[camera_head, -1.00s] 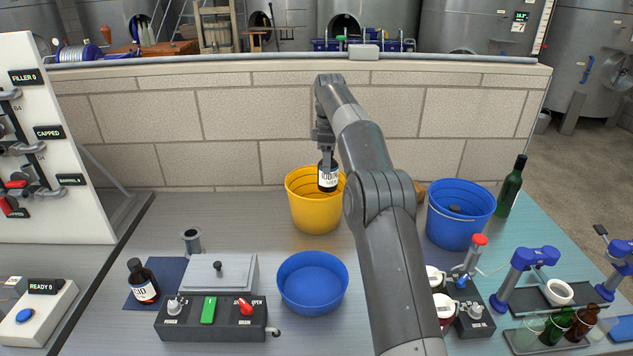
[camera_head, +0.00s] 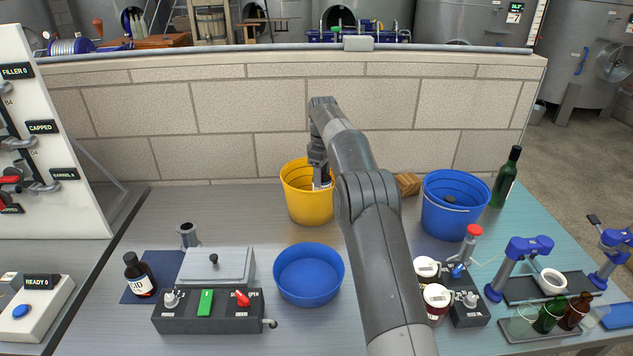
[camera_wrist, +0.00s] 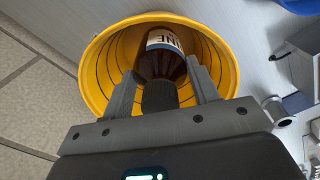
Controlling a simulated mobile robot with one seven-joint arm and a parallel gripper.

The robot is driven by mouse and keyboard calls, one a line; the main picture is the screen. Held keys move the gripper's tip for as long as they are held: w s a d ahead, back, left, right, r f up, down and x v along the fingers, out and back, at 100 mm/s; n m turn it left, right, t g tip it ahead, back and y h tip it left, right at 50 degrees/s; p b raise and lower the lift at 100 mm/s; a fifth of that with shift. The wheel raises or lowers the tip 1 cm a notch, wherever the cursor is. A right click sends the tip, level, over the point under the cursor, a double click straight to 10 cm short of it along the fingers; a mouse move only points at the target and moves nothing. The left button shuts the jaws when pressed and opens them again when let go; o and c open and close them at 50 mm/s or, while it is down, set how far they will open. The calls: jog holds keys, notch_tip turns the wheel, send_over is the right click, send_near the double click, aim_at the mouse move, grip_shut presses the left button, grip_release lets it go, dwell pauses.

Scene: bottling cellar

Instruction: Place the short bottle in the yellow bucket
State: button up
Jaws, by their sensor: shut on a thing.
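The yellow bucket (camera_head: 305,206) stands on the bench near the back wall. My gripper (camera_head: 321,172) points down into its mouth and is shut on the short bottle (camera_head: 322,186), a dark brown bottle with a white label. In the head view only a bit of the label shows above the rim; the rest is hidden by the bucket wall. In the wrist view the bottle (camera_wrist: 163,60) sits between the two fingers (camera_wrist: 163,95), inside the ring of the bucket's rim (camera_wrist: 88,70). Whether its base touches the bucket floor I cannot tell.
A blue bowl (camera_head: 309,290) stands in front of the bucket. Another dark bottle (camera_head: 139,275) stands at left on a blue mat.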

notch_tip(320, 180, down, 7)
jog(key=shift+r, duration=0.15)
dwell(0.4)
jog(key=o, duration=1)
jog(key=shift+f, duration=0.2)
